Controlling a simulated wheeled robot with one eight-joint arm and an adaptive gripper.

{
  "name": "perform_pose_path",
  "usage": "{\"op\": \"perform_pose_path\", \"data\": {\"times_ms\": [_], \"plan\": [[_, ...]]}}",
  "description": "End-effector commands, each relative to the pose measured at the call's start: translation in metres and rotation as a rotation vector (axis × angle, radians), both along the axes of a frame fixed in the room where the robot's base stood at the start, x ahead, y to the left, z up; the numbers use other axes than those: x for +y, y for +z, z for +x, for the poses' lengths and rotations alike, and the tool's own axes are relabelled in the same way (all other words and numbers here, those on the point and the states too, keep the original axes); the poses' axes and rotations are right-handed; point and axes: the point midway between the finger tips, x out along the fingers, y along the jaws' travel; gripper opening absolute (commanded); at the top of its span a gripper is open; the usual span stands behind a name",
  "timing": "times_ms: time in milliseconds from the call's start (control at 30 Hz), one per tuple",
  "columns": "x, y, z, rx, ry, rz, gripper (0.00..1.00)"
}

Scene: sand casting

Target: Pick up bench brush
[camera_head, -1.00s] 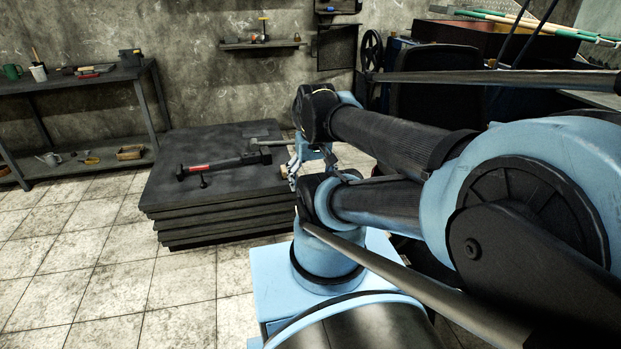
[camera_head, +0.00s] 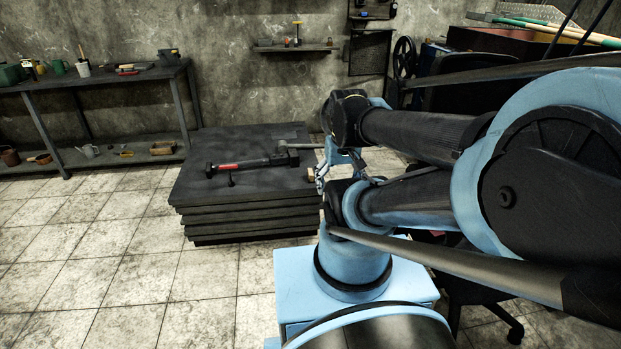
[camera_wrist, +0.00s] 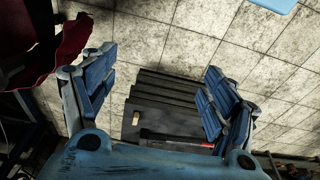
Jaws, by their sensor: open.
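I cannot identify the bench brush for certain. A small brown, brush-like thing (camera_head: 40,158) lies on the lower shelf of the left bench, and a brown box-like piece (camera_head: 162,148) lies further right on that shelf. My gripper (camera_head: 321,178) is beside the right edge of the dark plate stack (camera_head: 250,215), far from that bench.
The left bench (camera_head: 100,83) carries a mug, a pot and tools. A wall shelf (camera_head: 295,48) hangs behind. The tiled floor (camera_head: 110,235) is clear at front left. A red thing (camera_wrist: 60,45) is near the gripper at upper left.

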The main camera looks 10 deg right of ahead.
Motion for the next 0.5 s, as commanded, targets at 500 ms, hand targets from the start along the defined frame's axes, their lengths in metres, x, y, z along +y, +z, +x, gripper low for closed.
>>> {"op": "perform_pose_path", "data": {"times_ms": [500], "plan": [[0.0, 0.017, 0.005, -0.006, -0.044, 0.008, 0.82]]}}
